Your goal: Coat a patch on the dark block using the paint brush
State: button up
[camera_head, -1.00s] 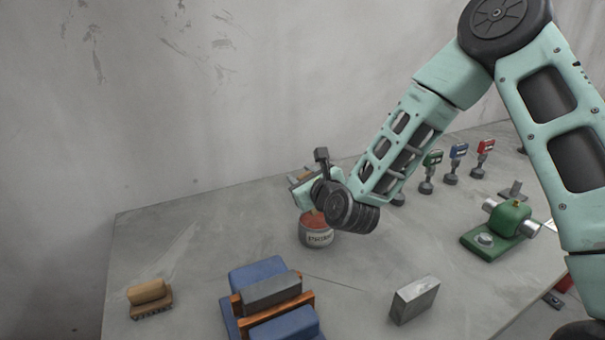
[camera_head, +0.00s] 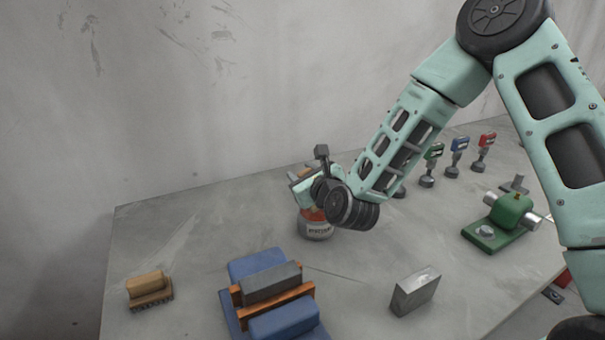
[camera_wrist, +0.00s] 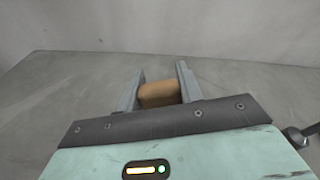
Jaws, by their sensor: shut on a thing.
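My gripper (camera_wrist: 158,80) is shut on the tan wooden handle of the paint brush (camera_wrist: 160,95) in the wrist view. The bristles are hidden there. In the head view my gripper (camera_head: 304,194) is at the top of a paint can (camera_head: 316,231) with a red-orange top and a pale label. I cannot tell whether the bristles touch the paint. A dark grey block (camera_head: 270,283) sits between orange-brown strips and blue pads of a holder (camera_head: 285,321) at the front centre, apart from my gripper.
A wooden scrubbing brush (camera_head: 148,290) lies at the front left. A lighter grey metal block (camera_head: 415,291) stands right of the holder. A green machine (camera_head: 508,218) and several tools with coloured heads (camera_head: 458,150) are on the right.

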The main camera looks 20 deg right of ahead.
jog(key=shift+f+b, duration=0.55)
jog(key=shift+b, duration=0.05)
dwell(1.6)
notch_tip(320, 180, up, 7)
jog(key=p, duration=0.5)
dwell(0.4)
jog(key=shift+r, duration=0.1)
dwell(0.3)
